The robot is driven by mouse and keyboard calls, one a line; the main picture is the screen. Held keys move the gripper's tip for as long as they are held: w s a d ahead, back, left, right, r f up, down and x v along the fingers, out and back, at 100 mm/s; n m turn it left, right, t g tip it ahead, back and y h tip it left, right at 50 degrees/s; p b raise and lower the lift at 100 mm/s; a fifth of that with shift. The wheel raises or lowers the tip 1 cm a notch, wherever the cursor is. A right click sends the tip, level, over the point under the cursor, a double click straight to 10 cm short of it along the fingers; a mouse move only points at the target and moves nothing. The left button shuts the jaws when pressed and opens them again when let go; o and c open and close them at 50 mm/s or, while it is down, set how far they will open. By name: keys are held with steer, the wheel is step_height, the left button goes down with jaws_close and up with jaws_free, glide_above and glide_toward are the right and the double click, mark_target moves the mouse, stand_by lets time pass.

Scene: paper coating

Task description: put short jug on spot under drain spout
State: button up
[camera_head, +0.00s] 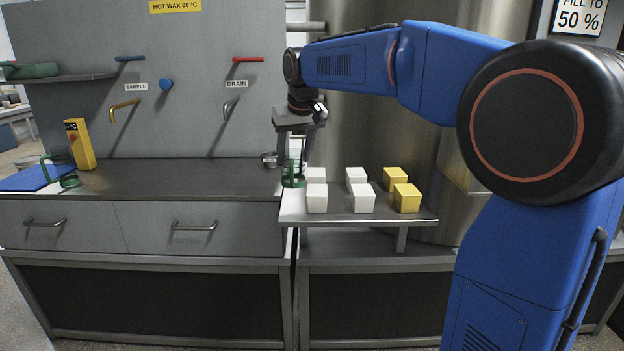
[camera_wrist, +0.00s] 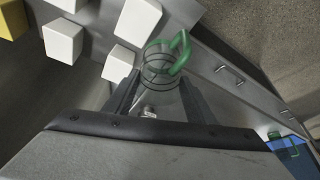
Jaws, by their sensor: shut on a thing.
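My gripper (camera_head: 291,160) is shut on a clear jug (camera_head: 293,181) with green trim, upright at the left end of the raised shelf. In the wrist view the fingers (camera_wrist: 156,92) are on both sides of the ringed jug (camera_wrist: 158,68), and its green handle points away from my gripper. Another clear jug (camera_head: 69,181) with a green handle stands by the blue mat at the far left. I cannot tell for sure which is the short one. The drain spout (camera_head: 229,107) is on the grey panel, left of my gripper. No marked spot is clear on the counter (camera_head: 215,178) below it.
White blocks (camera_head: 317,198) and yellow blocks (camera_head: 407,198) stand on the shelf just right of the held jug. A small metal cup (camera_head: 270,160) is close to its left. A brass sample spout (camera_head: 122,108) juts out further left. The counter's middle is clear.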

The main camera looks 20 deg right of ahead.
steer(key=shift+f, duration=3)
steer(key=o, duration=1.5)
steer(key=shift+f, duration=0.1)
